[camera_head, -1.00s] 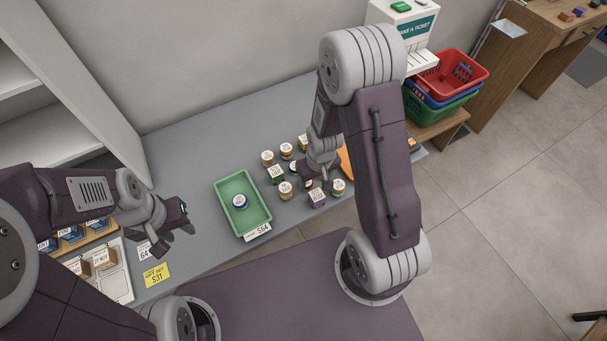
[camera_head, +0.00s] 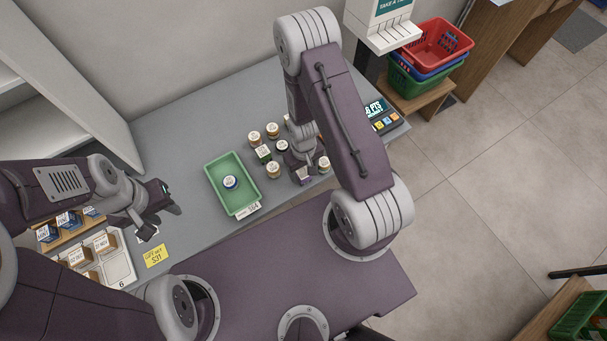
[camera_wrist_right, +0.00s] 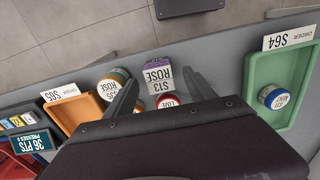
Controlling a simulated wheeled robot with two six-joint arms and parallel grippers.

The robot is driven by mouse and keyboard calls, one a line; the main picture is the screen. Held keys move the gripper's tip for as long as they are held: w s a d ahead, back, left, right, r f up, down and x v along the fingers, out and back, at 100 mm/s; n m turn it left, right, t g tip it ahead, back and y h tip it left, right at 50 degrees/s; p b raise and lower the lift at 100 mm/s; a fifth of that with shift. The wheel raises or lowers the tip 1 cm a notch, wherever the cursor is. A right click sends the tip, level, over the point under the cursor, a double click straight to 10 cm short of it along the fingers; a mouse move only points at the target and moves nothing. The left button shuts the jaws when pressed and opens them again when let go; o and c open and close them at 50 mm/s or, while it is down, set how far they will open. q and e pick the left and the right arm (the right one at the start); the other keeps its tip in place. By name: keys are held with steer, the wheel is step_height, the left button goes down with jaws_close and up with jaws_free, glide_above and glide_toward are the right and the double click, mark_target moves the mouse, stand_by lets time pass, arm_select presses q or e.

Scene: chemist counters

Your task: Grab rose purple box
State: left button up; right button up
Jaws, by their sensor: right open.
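The rose purple box (camera_wrist_right: 153,62) has a purple edge and a white label reading ROSE and S13 in the right wrist view. It also shows in the head view (camera_head: 304,177), partly covered by my right gripper. My right gripper (camera_wrist_right: 161,80) is open, with one finger on each side of the box; I cannot tell whether they touch it. In the head view my right gripper (camera_head: 300,164) is low over the group of jars. My left gripper (camera_head: 164,205) is open and empty over the counter's left part.
Several small jars (camera_head: 273,170) stand close around the box. A green tray (camera_head: 246,177) with a blue-labelled jar lies left of them. An orange tray (camera_wrist_right: 78,111) and a ticket display (camera_head: 375,108) are on the other side. A box rack (camera_head: 118,262) is at left.

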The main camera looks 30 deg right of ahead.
mark_target(303, 172)
step_height(303, 172, down, 4)
steer(key=shift+p, duration=0.4)
steer(key=shift+w+d+f, duration=0.1)
steer(key=shift+w+f, duration=0.05)
steer(key=shift+f, duration=0.2)
steer(key=shift+r, duration=0.1)
steer(key=c, duration=0.8)
jaws_close()
steer(key=shift+r, duration=0.5)
step_height(303, 172, up, 3)
steer(key=shift+f+b, duration=0.1)
steer(key=shift+b, duration=0.35)
steer(key=s+d+r+p, duration=0.1)
steer(key=s+r+p, duration=0.6)
steer(key=s+p, duration=0.3)
steer(key=shift+s, duration=0.9)
